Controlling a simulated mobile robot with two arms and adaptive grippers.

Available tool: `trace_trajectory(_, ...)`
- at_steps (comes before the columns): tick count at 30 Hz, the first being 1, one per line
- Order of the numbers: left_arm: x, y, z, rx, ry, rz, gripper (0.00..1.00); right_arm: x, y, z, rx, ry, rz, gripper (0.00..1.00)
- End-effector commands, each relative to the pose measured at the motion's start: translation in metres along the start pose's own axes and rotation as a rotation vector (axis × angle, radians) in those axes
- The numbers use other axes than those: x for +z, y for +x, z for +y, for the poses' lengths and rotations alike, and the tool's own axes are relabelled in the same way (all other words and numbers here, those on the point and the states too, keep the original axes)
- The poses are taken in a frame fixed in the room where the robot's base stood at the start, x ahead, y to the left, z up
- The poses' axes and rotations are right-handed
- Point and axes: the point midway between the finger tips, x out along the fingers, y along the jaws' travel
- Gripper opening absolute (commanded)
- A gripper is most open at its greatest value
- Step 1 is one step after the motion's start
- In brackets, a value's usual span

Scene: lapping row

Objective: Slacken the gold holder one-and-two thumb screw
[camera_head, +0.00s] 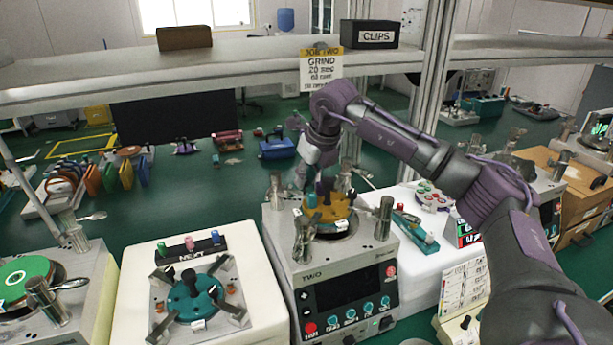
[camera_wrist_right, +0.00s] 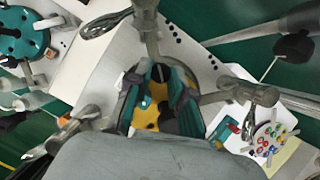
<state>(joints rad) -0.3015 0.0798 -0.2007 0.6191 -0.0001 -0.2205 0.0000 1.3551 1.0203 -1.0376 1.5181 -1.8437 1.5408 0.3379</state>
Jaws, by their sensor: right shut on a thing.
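The gold holder (camera_head: 333,213) sits on the machine marked TWO, among upright metal posts. It also shows in the wrist view (camera_wrist_right: 146,117), partly covered by the fingers. My right gripper (camera_head: 316,186) reaches down over it from behind. In the wrist view my right gripper (camera_wrist_right: 163,92) is shut on a small part on top of the holder, seemingly a thumb screw. The fingers hide most of that part, so its number and how loose it is cannot be told. My left gripper is not in view.
A teal holder (camera_head: 189,298) stands on the white stand at the left, by a NEXT rack (camera_head: 188,247). Metal posts with arms (camera_head: 303,240) crowd close around the gold holder. A shelf (camera_head: 240,64) crosses behind. A round tray with coloured pieces (camera_head: 430,197) lies at the right.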

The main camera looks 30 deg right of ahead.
Motion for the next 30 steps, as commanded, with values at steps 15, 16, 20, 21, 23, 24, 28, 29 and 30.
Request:
trace_trajectory(15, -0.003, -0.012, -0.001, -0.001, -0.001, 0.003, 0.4, 0.002, -0.002, -0.004, 0.162, -0.383, -0.001, 0.0)
trace_trajectory(16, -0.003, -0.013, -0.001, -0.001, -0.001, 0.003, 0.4, 0.002, -0.002, -0.004, 0.174, -0.41, -0.002, 0.0)
trace_trajectory(20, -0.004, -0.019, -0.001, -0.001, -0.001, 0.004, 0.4, 0.003, -0.002, -0.005, 0.221, -0.523, 0.0, 0.0)
trace_trajectory(21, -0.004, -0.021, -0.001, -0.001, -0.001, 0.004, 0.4, 0.003, -0.002, -0.005, 0.235, -0.559, 0.0, 0.0)
trace_trajectory(23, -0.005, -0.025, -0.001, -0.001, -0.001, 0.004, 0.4, 0.003, -0.002, -0.005, 0.258, -0.611, 0.0, 0.0)
trace_trajectory(24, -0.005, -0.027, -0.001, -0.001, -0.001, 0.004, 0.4, 0.004, -0.002, -0.005, 0.272, -0.647, -0.001, 0.0)
trace_trajectory(28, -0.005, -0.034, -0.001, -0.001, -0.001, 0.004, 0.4, 0.004, -0.002, -0.006, 0.32, -0.761, -0.001, 0.0)
trace_trajectory(29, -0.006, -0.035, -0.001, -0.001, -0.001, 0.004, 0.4, 0.004, -0.002, -0.006, 0.331, -0.788, -0.001, 0.0)
trace_trajectory(30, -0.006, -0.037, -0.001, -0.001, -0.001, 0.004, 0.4, 0.005, -0.002, -0.006, 0.345, -0.822, -0.001, 0.0)
